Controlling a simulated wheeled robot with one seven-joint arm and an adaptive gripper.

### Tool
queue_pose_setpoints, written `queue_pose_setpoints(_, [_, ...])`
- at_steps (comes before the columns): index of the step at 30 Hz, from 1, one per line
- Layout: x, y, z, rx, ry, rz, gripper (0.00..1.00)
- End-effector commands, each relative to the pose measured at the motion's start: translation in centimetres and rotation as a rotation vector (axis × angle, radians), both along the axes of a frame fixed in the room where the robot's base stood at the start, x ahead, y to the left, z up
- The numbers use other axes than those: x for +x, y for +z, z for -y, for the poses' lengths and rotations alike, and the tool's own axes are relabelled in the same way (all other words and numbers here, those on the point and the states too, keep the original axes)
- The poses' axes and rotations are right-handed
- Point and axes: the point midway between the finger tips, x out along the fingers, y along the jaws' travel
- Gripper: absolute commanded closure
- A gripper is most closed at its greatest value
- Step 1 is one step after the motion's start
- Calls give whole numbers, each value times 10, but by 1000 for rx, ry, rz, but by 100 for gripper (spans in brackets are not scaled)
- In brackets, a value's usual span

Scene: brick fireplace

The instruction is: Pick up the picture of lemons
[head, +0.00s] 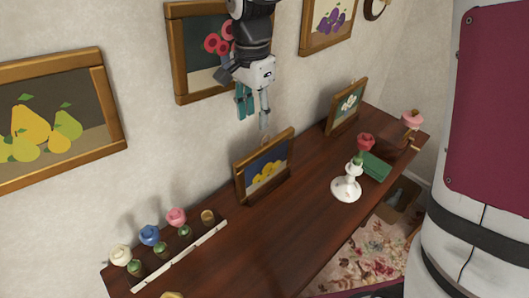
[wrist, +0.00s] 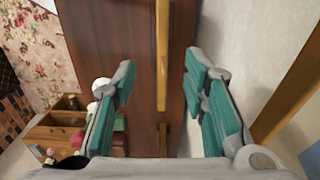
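The picture of lemons (head: 265,170), yellow lemons on dark blue in a wooden frame, stands leaning slightly back on the dark wooden mantel. My gripper (head: 256,112) is just above its top edge, pointing down. In the wrist view the picture's top frame edge (wrist: 162,55) is seen edge-on as a narrow wooden strip. My open gripper (wrist: 158,76) shows there with one teal-padded finger on each side of the strip, with gaps on both sides. The fingers hold nothing. The painted face is hidden in the wrist view.
The mantel (head: 255,218) also holds a white candlestick (head: 347,187) with a red flower, a green box (head: 376,166), a white flower picture (head: 346,107) and a rack of small flowers (head: 180,256). A larger wall picture (head: 192,50) hangs close behind my gripper.

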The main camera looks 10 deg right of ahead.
Motion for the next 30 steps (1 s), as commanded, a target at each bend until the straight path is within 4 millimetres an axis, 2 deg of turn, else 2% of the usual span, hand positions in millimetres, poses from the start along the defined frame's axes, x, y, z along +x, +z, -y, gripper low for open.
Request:
queue_pose_setpoints(9, [-2,-57,1,-1,-1,-4,60])
queue_pose_setpoints(12, [-1,-70,1,-1,1,-3,60])
queue_pose_setpoints(20, [-1,-87,0,-1,0,-3,60])
queue_pose_setpoints(30, [2,-128,-2,0,1,-2,60])
